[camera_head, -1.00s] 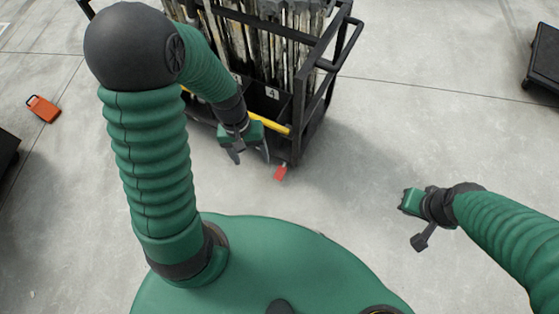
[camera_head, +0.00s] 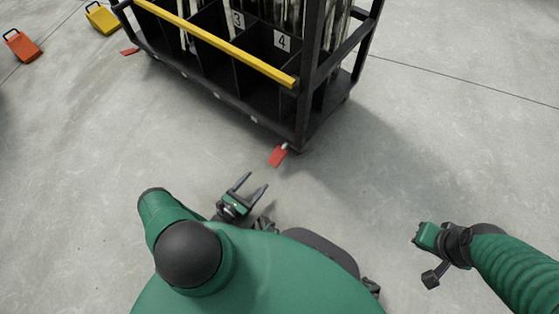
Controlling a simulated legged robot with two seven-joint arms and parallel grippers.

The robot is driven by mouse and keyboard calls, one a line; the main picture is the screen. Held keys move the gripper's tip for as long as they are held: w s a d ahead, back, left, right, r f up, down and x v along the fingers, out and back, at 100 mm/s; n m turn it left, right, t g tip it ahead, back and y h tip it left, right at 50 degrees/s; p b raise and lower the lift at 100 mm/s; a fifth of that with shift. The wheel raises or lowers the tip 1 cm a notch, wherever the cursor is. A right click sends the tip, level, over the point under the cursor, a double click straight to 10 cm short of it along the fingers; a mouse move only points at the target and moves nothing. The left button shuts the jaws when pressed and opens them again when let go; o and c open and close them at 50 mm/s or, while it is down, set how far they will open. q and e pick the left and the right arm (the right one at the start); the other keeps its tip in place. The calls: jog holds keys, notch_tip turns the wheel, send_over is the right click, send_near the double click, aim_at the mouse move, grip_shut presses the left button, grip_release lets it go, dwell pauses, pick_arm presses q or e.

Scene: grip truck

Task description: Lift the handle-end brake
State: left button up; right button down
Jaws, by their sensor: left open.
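A red brake pedal (camera_head: 278,155) sticks out low at the near right corner of the black cart (camera_head: 297,125), close to the floor. A second red pedal (camera_head: 130,51) shows at the cart's far left corner. My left gripper (camera_head: 254,182) is open and empty, its two dark fingers pointing up the picture toward the near pedal. A gap shows between the fingertips and that pedal. My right gripper (camera_head: 426,242) is off to the right, away from the cart, and its jaws are unclear.
The cart has a yellow bar (camera_head: 215,42) along its side and numbered compartments holding long upright pieces. An orange case (camera_head: 22,46) and a yellow case (camera_head: 103,18) stand at the upper left. The concrete floor is clear around the near pedal and to the right.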

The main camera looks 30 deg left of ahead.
pick_arm(q)
jog(key=w+b, duration=0.2)
jog(key=w, duration=0.3)
jog(key=w+d+b, duration=0.1)
jog(key=w+b, duration=0.1)
jog(key=w, duration=0.3)
jog(key=w+b, duration=0.3)
jog(key=w, duration=0.2)
jog(key=shift+d+f, duration=0.15)
jog(key=shift+d, duration=0.1)
jog(key=shift+w, duration=0.3)
jog(key=shift+r, duration=0.2)
grip_shut()
